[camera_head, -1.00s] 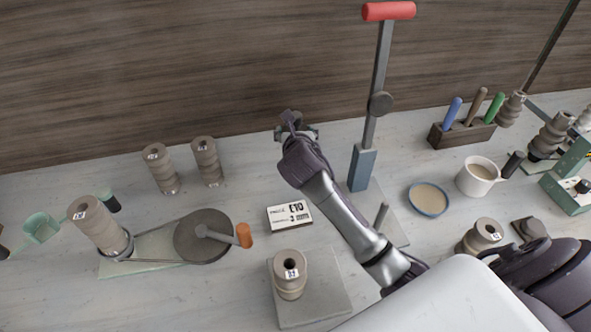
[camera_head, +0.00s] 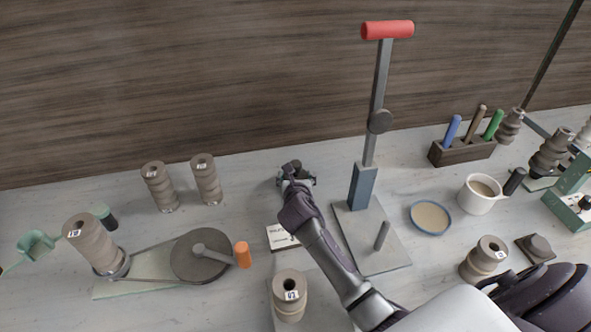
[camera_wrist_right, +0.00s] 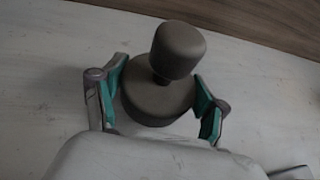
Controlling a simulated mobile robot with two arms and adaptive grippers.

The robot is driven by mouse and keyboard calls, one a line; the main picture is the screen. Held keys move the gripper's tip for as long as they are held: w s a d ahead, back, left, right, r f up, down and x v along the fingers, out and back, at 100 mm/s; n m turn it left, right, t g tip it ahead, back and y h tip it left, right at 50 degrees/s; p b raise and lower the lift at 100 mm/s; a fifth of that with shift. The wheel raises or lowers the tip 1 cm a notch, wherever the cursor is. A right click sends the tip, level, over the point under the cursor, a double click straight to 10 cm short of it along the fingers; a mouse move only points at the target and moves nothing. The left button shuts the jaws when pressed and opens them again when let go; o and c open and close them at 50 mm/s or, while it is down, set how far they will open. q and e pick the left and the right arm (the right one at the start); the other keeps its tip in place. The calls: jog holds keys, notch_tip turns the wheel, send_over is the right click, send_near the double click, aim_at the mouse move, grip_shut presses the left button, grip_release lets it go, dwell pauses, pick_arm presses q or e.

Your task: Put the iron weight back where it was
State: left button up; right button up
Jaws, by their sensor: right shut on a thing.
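The iron weight (camera_wrist_right: 158,98) is a dark grey cylinder with a narrow neck and a rounded knob on top. In the right wrist view it sits between the teal pads of my right gripper (camera_wrist_right: 160,100), which is shut on it. In the head view my right gripper (camera_head: 296,178) is low over the back of the pale table, left of the lever stand; it hides most of the weight there. I cannot tell whether the weight's base touches the table. My left gripper is not in view.
The lever stand (camera_head: 362,187) with a red handle is right of my gripper. Two ribbed clay spools (camera_head: 207,180) stand to its left. A card (camera_head: 281,238) lies partly under my forearm. A spool (camera_head: 289,297) stands in front. The wooden wall (camera_head: 200,80) rises behind.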

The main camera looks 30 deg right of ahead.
jog(key=shift+w, duration=0.1)
dwell(0.3)
jog(key=o, duration=1.8)
jog(key=shift+f, duration=0.25)
jog(key=shift+r, duration=0.15)
jog(key=v, duration=0.7)
jog(key=shift+s+a, duration=0.15)
jog(key=shift+s, duration=0.2)
jog(key=shift+r, duration=0.1)
